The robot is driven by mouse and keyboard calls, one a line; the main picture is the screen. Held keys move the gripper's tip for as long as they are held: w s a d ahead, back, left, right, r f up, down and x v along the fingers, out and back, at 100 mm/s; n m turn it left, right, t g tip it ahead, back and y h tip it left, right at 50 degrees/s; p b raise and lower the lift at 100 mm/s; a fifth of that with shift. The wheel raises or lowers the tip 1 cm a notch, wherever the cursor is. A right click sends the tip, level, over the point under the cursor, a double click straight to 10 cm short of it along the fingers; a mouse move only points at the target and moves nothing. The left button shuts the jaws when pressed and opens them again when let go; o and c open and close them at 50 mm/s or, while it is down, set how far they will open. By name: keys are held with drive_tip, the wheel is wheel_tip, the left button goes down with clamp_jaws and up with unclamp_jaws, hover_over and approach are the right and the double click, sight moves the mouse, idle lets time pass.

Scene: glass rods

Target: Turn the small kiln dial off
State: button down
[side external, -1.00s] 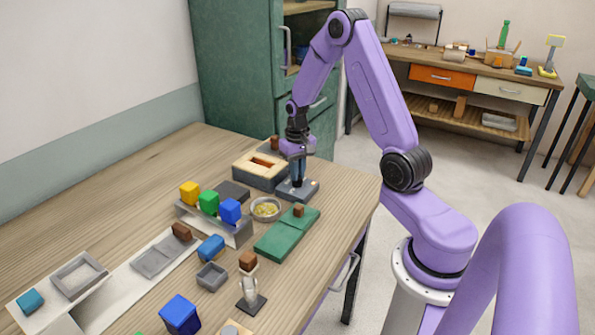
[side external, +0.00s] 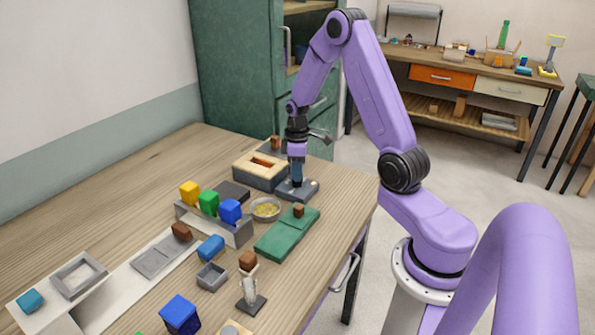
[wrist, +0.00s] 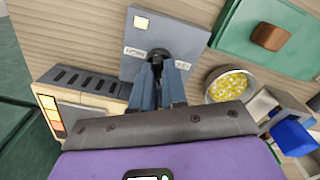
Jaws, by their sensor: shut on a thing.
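The dial's grey base plate (side external: 311,188) lies on the table beside the kiln (side external: 259,171), a cream and grey box with a glowing orange opening. In the wrist view the plate (wrist: 190,38) has a lit orange-white square (wrist: 141,22) at one corner and two small white labels, too small to read surely. My gripper (side external: 297,184) points straight down over the plate. In the wrist view my gripper (wrist: 157,66) is shut on the black dial (wrist: 160,49), whose middle is mostly hidden by the fingers. The dial's exact pointing is unclear.
A green slab (side external: 285,236) with a brown-knobbed top and a bowl of yellow bits (side external: 265,209) stand close to the plate. Yellow, green and blue blocks sit on a grey rack (side external: 238,235). Bare table lies at the back left.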

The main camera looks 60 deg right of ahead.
drive_tip(key=n, duration=1.2)
drive_tip(key=shift+n, duration=0.3)
idle(0.4)
drive_tip(key=c, duration=1.2)
unclamp_jaws()
drive_tip(key=shift+o, duration=0.2)
wheel_tip(320, 180, up, 18)
drive_tip(key=shift+f, duration=0.25)
drive_tip(key=shift+a, duration=0.1)
